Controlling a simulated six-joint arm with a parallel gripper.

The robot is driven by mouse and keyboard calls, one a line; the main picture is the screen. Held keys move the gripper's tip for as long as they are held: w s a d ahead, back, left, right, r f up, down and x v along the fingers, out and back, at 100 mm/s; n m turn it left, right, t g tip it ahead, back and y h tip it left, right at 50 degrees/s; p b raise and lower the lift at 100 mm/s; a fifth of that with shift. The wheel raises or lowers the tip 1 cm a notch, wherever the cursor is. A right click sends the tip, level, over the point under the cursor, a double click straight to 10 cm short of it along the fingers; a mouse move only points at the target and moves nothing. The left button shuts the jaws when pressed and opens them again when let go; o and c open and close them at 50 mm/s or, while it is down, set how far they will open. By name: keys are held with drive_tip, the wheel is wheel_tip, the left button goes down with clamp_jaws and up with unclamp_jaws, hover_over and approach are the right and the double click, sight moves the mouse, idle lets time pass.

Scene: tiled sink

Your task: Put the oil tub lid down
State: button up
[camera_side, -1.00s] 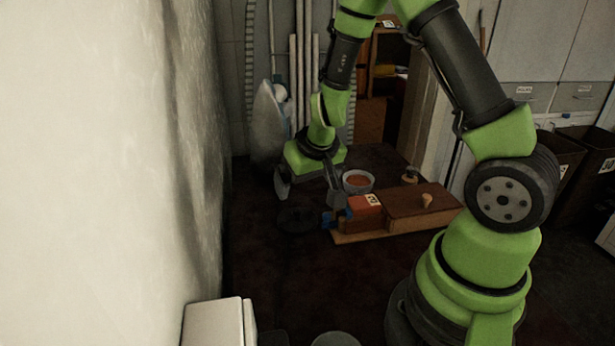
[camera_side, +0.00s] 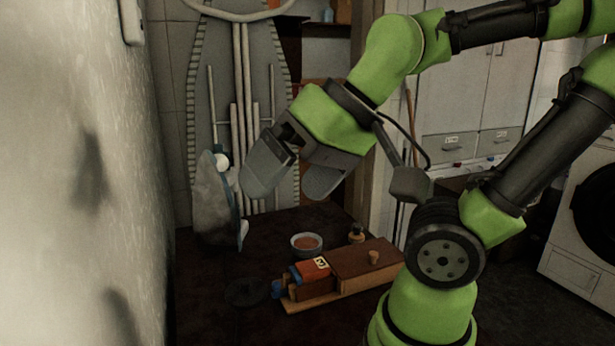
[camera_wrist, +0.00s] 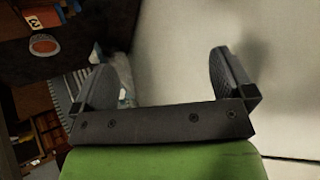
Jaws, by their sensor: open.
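A dark, flat round disc (camera_side: 247,293), which looks like the oil tub lid, lies on the dark surface left of the wooden box in the side view. A round tub (camera_side: 306,244) with reddish contents stands uncovered behind the box; it also shows at the upper left of the wrist view (camera_wrist: 45,45). My gripper (camera_side: 293,180) is open, with nothing between its fingers. It is raised well above the disc and the tub, tilted toward the left wall. Both spread fingers show in the wrist view (camera_wrist: 165,80).
The wooden box (camera_side: 352,262) holds an orange-red block (camera_side: 310,273) with blue parts at its left end. A small bottle (camera_side: 356,234) stands behind it. A grey-white pointed object (camera_side: 214,200) leans at the back left. The pale wall (camera_side: 75,180) borders the left side.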

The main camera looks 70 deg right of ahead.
drive_tip(key=shift+s+r, duration=0.1)
drive_tip(key=shift+s, duration=0.55)
drive_tip(key=shift+c, duration=0.8)
drive_tip(key=shift+s+d, duration=0.1)
drive_tip(key=shift+s, duration=0.15)
drive_tip(key=c, duration=0.7)
drive_tip(key=shift+c, duration=0.2)
drive_tip(key=shift+w, duration=0.1)
drive_tip(key=m+g+h, duration=0.1)
drive_tip(key=g+h, duration=0.1)
drive_tip(key=g, duration=0.5)
hover_over(245, 282)
wheel_tip(245, 282, down, 24)
drive_tip(key=shift+f, duration=3.05)
